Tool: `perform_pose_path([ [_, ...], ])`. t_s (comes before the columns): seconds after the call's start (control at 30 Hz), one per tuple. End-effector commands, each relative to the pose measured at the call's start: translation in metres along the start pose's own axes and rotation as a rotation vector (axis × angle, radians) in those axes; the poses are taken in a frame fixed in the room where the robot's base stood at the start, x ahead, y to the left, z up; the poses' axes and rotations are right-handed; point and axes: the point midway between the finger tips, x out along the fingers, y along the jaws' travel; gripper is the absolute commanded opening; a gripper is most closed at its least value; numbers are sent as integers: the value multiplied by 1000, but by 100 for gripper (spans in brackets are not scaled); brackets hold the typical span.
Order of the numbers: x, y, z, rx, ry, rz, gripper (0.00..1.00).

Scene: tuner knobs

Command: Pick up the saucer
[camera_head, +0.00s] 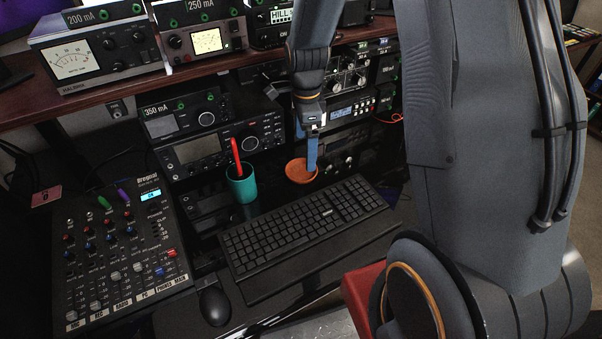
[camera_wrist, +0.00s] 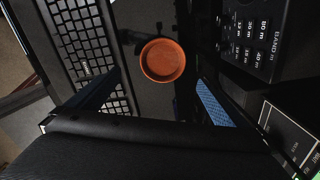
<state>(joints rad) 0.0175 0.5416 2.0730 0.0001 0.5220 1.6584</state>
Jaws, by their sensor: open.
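The saucer (camera_head: 297,174) is a small round orange dish on the dark desk, just behind the keyboard and right of a teal cup. It also shows in the wrist view (camera_wrist: 162,61), flat and empty, ahead of the jaws. My gripper (camera_head: 312,160) reaches down over the saucer from above, its blue finger covering part of the dish's right side in the head view. In the wrist view my gripper (camera_wrist: 158,98) has its two fingers wide apart, one on each side of the saucer's line, with nothing between them. Whether a finger touches the saucer I cannot tell.
A black keyboard (camera_head: 308,230) lies in front of the saucer. A teal cup (camera_head: 241,184) with a red item (camera_head: 236,153) stands left of it. Stacked radio units (camera_head: 222,143) rise behind. A mixer (camera_head: 120,245) and a mouse (camera_head: 215,306) are at the left.

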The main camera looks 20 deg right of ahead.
Motion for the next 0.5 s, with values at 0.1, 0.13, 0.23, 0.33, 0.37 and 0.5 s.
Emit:
perform_pose_path([
  [0.1,8,-6,0,73,1,5,99],
  [0.13,10,-7,0,82,1,6,99],
  [0.23,18,-7,1,92,1,8,99],
  [0.33,28,-6,1,91,1,8,99],
  [0.37,31,-6,1,91,1,8,99],
  [0.5,40,-6,3,90,1,7,99],
])
